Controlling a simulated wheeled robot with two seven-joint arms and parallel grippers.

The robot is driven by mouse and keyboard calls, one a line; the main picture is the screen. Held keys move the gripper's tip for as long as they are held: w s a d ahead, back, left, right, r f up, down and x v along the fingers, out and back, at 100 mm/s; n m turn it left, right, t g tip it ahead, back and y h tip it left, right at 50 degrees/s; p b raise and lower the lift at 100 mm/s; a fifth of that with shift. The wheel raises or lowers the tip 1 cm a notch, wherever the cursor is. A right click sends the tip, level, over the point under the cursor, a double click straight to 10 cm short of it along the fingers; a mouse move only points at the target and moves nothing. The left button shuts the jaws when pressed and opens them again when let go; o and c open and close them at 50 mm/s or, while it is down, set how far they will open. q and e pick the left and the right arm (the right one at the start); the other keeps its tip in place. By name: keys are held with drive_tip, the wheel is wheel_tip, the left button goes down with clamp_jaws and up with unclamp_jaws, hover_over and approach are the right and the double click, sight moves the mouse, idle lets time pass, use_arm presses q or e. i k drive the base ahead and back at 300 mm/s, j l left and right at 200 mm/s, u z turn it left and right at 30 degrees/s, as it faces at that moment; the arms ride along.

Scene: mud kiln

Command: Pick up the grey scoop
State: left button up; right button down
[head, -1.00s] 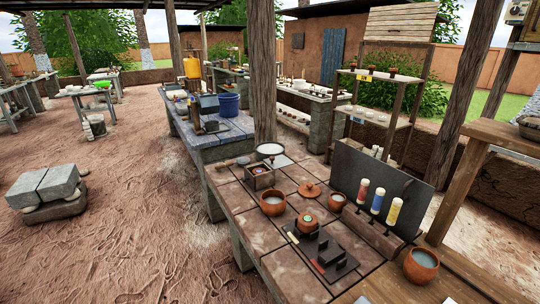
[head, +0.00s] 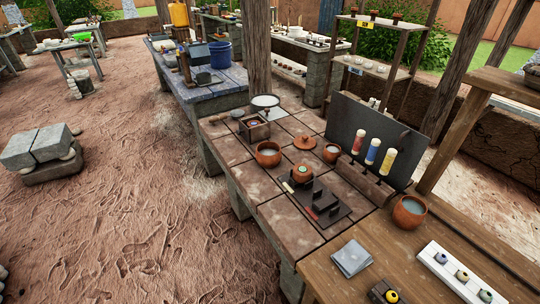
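A small grey rounded piece (head: 237,114) with a short brownish handle-like part beside it lies at the far left end of the tiled worktable (head: 285,218). It may be the grey scoop, but it is too small to tell for sure. It lies left of a round pale-topped dish (head: 265,101) and behind a small wooden box (head: 254,129). Nothing seems to cover it. Neither of my grippers shows in the head view.
Terracotta bowls (head: 268,154), a dark tool tray (head: 331,209) and a black board (head: 357,138) with coloured tubes fill the worktable. A folded grey cloth (head: 351,258) lies on the wooden table. Stacked grey blocks (head: 37,147) stand left; the sandy ground (head: 130,215) between is open.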

sight(235, 114)
drive_tip(key=z, duration=0.45)
drive_tip(key=i+j+z, duration=0.4)
drive_tip(key=j, duration=0.2)
drive_tip(key=i+j+z, duration=0.2)
drive_tip(key=j+z, duration=0.2)
drive_tip(key=j, duration=0.25)
drive_tip(key=i+j+z, duration=0.15)
drive_tip(key=j, duration=0.2)
drive_tip(key=k, duration=0.05)
